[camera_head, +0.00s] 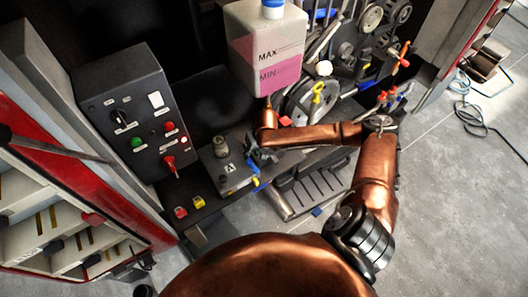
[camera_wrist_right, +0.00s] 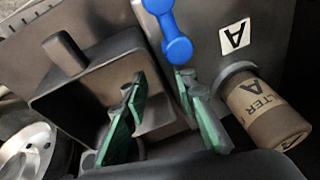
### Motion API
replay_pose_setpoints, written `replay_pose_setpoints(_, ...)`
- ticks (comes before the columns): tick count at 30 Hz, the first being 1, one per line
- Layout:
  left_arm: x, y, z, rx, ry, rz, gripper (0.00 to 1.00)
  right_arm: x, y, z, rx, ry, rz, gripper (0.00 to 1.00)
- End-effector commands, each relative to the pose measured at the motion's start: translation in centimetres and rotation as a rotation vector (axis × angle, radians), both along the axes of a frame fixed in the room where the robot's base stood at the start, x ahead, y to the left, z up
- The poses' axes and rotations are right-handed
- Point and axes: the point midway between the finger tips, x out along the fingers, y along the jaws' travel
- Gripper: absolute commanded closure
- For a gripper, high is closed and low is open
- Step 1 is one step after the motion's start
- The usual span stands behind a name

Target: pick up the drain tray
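A dark grey ribbed tray (camera_head: 312,190), which looks like the drain tray, lies low at the front of the machine, below my right forearm. My right gripper (camera_head: 256,154) is left of it, beside the grey block (camera_head: 222,172). In the right wrist view my right gripper (camera_wrist_right: 160,98) has its green-padded fingers apart. Between and behind them is the wall of a grey open box with a knob (camera_wrist_right: 65,52); I cannot tell whether this is part of the tray. I see no contact or grasp. My left gripper is not in view.
The filter canister (camera_wrist_right: 266,110) and a blue handle (camera_wrist_right: 172,35) are close to the right gripper. A pink-filled tank (camera_head: 266,50) stands behind. A control box (camera_head: 132,122) with switches is at left. Open floor (camera_head: 440,200) is at right.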

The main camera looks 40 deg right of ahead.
Motion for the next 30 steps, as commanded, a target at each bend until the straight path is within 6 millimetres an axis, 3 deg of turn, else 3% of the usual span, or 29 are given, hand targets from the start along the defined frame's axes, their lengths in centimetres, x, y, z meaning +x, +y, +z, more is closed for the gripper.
replay_pose_setpoints(6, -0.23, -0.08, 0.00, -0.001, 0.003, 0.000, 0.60, 0.07, 0.00, -0.05, 0.000, -0.001, 0.000, 0.74)
replay_pose_setpoints(18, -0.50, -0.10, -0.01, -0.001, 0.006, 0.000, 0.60, 0.04, 0.00, -0.04, 0.000, 0.000, 0.000, 1.00)
replay_pose_setpoints(30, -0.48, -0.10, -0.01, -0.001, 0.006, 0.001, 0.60, 0.07, 0.16, -0.04, 0.003, -0.001, 0.001, 1.00)
